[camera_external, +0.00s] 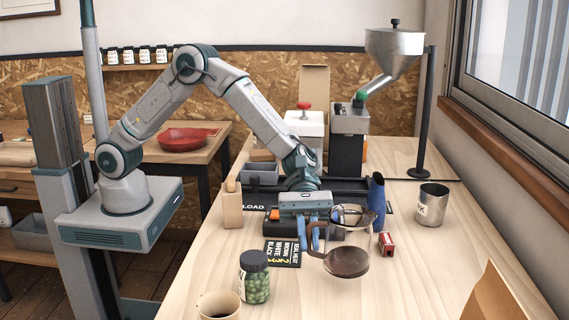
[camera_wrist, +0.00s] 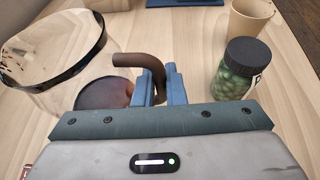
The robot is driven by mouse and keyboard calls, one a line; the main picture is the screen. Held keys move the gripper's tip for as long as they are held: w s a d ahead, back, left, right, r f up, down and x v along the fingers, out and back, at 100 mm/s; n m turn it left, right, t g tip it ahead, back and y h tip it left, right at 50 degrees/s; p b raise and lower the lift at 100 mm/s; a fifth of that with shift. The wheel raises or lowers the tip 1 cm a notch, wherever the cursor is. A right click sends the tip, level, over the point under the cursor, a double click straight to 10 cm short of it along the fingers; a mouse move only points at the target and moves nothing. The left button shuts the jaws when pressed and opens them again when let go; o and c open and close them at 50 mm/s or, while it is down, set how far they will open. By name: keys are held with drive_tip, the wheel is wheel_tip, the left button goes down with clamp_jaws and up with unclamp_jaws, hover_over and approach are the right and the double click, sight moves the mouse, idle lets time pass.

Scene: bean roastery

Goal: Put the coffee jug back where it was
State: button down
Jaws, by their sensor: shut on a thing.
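The coffee jug (camera_external: 347,261) is a clear glass vessel with dark coffee in its lower part and a brown handle. It also shows on the left in the wrist view (camera_wrist: 45,62), with its dark rim band. My gripper (camera_external: 313,236) is shut on the jug's brown handle (camera_wrist: 152,65), its blue fingers on either side of it in the wrist view. The jug looks upright over the front part of the bench. I cannot tell whether its base touches the bench.
A jar of green beans (camera_external: 254,277) and a paper cup (camera_external: 217,305) stand front left. A black label card (camera_external: 283,252) lies behind the jar. A small red object (camera_external: 386,244) and a metal can (camera_external: 431,205) are to the right.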

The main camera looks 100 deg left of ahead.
sight(309, 253)
drive_tip(key=shift+w+f, duration=0.1)
drive_tip(key=shift+f, duration=1.9)
drive_tip(key=shift+f, duration=0.2)
drive_tip(key=c, duration=1.5)
unclamp_jaws()
drive_tip(key=shift+a+r, duration=0.1)
drive_tip(key=shift+r, duration=0.2)
drive_tip(key=v, duration=1.2)
drive_tip(key=shift+f+b, duration=0.25)
drive_tip(key=shift+b, duration=0.15)
